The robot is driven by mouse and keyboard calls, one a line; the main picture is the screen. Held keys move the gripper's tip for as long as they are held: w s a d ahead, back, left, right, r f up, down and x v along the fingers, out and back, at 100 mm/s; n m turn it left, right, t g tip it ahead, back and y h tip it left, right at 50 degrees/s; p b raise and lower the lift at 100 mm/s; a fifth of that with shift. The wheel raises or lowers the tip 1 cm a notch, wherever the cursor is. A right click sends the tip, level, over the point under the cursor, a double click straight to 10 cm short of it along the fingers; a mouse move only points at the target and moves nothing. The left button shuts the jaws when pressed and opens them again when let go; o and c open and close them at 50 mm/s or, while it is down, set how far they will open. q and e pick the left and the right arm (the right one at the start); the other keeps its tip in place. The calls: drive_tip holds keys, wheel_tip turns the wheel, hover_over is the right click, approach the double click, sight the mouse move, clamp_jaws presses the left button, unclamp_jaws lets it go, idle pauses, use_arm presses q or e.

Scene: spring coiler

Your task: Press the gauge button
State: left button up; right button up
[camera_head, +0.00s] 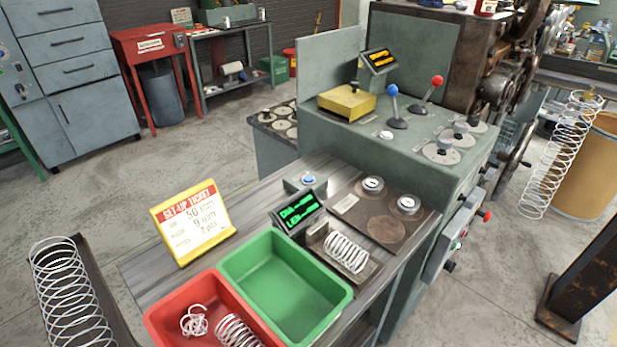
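The gauge has a small dark display (299,213) with green digits, which reads DIA and LEN with values I cannot make out. A short coiled spring (346,252) lies in the gauge's cradle (318,233) just right of and below the display. Neither of my grippers is in the view.
A green tray (262,246) and a red tray (158,316) holding springs stand in front of the gauge. A yellow set-up ticket (192,222) stands to the left. Behind is the coiler with levers, a white button (386,134) and dials. Bench space left of the blue button is clear.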

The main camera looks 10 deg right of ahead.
clamp_jaws()
drive_tip(key=shift+a, duration=0.1)
idle(1.2)
